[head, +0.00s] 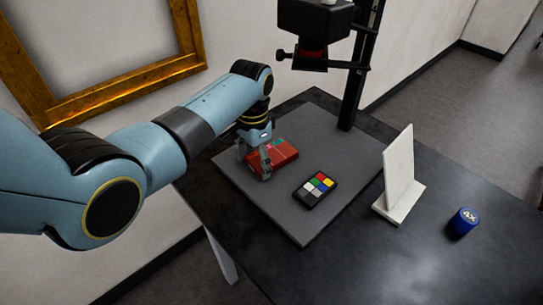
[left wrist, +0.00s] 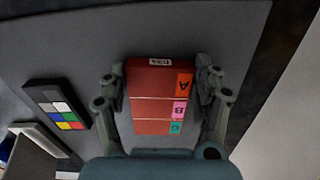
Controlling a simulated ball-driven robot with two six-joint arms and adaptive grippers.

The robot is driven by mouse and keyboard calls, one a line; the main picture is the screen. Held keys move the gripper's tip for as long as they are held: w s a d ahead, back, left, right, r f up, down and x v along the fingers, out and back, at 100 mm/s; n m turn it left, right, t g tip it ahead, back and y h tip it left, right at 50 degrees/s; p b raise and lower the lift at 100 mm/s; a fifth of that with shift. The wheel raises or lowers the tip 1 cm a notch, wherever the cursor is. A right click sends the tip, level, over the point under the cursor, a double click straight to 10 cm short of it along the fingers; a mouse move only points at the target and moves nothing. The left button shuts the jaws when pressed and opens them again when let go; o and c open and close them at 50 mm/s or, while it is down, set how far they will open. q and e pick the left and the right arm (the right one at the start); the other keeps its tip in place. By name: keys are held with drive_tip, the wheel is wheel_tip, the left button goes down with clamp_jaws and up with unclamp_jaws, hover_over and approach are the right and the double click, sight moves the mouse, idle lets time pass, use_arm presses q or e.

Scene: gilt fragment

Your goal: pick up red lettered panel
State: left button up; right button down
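The red lettered panel (head: 284,153) lies on the grey board under my left gripper. In the left wrist view the red lettered panel (left wrist: 150,100) shows two pale lines across it, coloured tags with A, B and C along its right side, and a small white label at its far end. My left gripper (head: 254,162) points down over the panel's left part. In the left wrist view its fingers (left wrist: 161,78) are spread, one on each side of the panel, with what looks like a narrow gap at each side. My right gripper is not in view.
A colour checker (head: 316,189) lies on the grey board (head: 290,218) beside the panel. A black camera stand (head: 356,80) rises at the back. A gilt frame (head: 120,88) hangs at left.

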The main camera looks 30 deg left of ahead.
use_arm(q)
drive_tip(key=c, duration=0.5)
drive_tip(key=shift+r, duration=0.15)
